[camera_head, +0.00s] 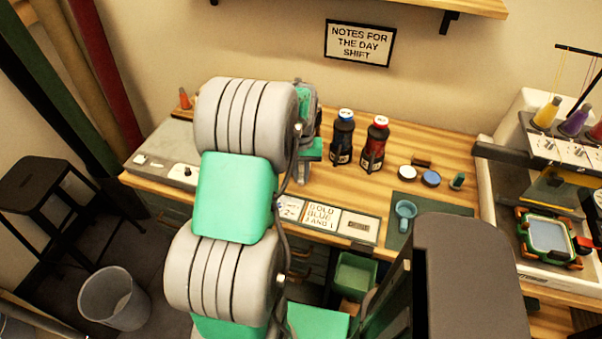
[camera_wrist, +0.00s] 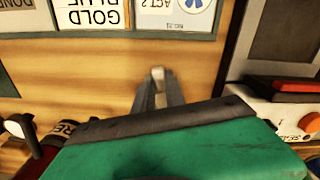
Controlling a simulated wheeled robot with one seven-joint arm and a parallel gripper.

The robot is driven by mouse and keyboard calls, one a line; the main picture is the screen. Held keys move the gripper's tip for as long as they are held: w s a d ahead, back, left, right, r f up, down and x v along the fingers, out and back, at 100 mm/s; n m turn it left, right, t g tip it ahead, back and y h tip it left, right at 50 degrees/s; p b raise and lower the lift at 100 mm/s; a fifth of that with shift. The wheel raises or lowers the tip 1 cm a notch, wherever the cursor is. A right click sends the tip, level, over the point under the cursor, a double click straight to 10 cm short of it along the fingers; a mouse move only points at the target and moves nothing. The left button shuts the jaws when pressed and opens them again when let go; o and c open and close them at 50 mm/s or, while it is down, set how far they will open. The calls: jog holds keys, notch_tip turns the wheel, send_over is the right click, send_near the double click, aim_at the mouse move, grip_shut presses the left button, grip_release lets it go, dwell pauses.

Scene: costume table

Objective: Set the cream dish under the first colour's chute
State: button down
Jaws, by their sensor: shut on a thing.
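My gripper (camera_wrist: 158,92) shows in the wrist view, pointing at the wooden tabletop near the cards. Its fingers are shut on a small pale thing (camera_wrist: 158,74), of which only a bit shows; I cannot tell whether it is the cream dish. I make out no cream dish or chute elsewhere. A card reading "GOLD BLUE" (camera_head: 321,215) lies at the table's front edge, and shows upside down in the wrist view (camera_wrist: 92,14).
Two dark bottles, blue-capped (camera_head: 342,138) and red-capped (camera_head: 375,146), stand right of my gripper. A grey machine (camera_head: 165,150) is at the left, an embroidery machine (camera_head: 540,150) at the right.

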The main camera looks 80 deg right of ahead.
jog(key=c, duration=1.3)
grip_release()
jog(key=shift+r+p, duration=1.6)
jog(key=shift+r, duration=0.7)
jog(key=a+r+p, duration=0.2)
jog(key=a+r, duration=0.1)
jog(key=a, duration=0.3)
jog(key=shift+w+p, duration=0.3)
